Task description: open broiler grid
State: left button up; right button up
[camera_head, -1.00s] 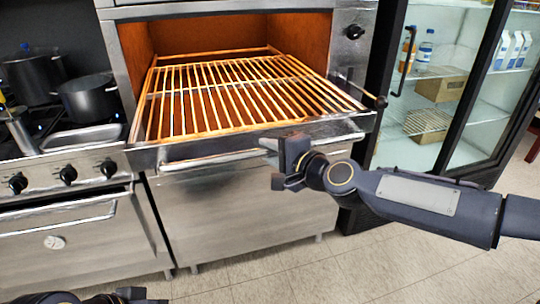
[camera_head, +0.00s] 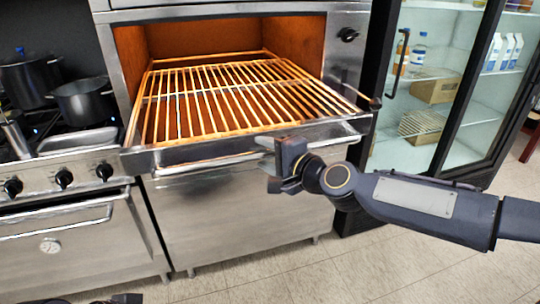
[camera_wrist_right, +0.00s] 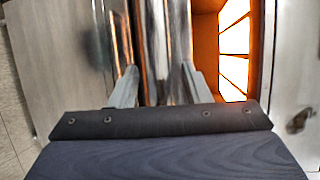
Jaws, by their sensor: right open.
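The broiler grid (camera_head: 225,97), a rack of orange-lit metal bars, extends forward out of the glowing broiler opening (camera_head: 215,35). Its steel front edge (camera_head: 190,153) has a horizontal bar handle (camera_head: 215,161) below it. My right gripper (camera_head: 268,155) is at the right part of this handle. In the right wrist view its open fingers (camera_wrist_right: 162,82) stand on either side of a shiny metal bar (camera_wrist_right: 157,40). Whether they touch it I cannot tell. My left gripper's jaws do not show; only a dark bit of that arm is at the bottom edge.
A stove with dark pots (camera_head: 83,101) and knobs stands on the left. A glass-door fridge (camera_head: 450,100) stands on the right. A thin rod with a dark knob (camera_head: 374,102) sticks out at the grid's right. The tiled floor (camera_head: 330,270) in front is clear.

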jog(key=b+v, duration=0.2)
jog(key=v, duration=0.3)
jog(key=shift+s+d, duration=0.15)
jog(key=shift+d, duration=0.25)
jog(key=shift+b+v, duration=0.35)
jog(key=shift+v, duration=0.65)
jog(key=shift+s+a+r, duration=0.1)
jog(key=shift+a+r, duration=0.05)
